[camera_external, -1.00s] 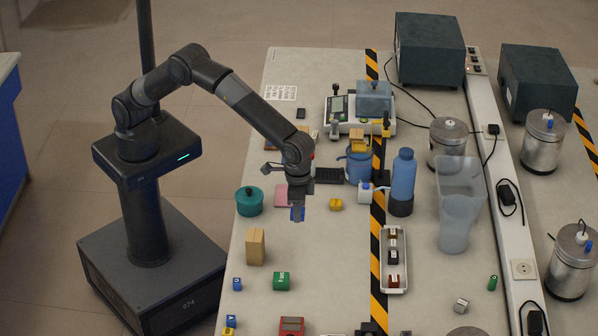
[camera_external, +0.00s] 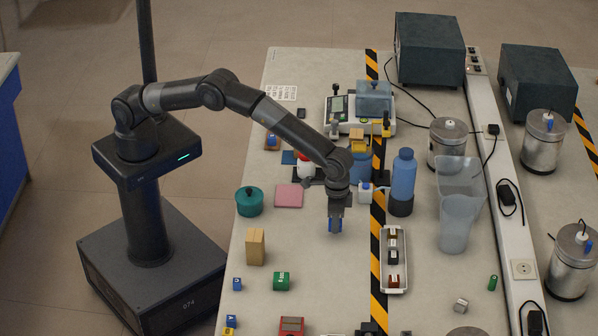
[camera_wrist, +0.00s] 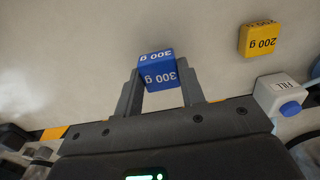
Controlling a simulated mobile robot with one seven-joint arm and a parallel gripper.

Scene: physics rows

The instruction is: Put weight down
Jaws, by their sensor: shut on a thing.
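My gripper (camera_external: 335,226) is shut on a blue weight marked 300 g (camera_wrist: 158,74). The weight sits between the fingertips in the wrist view, and a bit of its blue shows at the fingertips in the external view (camera_external: 332,225). The gripper points down over the table (camera_external: 310,255), left of the striped tape. I cannot tell whether the weight touches the table. A yellow 200 g weight (camera_wrist: 258,42) lies on the table to the upper right in the wrist view; my gripper seems to hide it in the external view.
A small white bottle with a blue cap (camera_wrist: 280,95) stands close by, also in the external view (camera_external: 366,192). A blue bottle (camera_external: 403,180), a white tray of small items (camera_external: 384,270), a wooden block (camera_external: 256,247) and a green weight (camera_external: 281,281) surround a clear patch.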

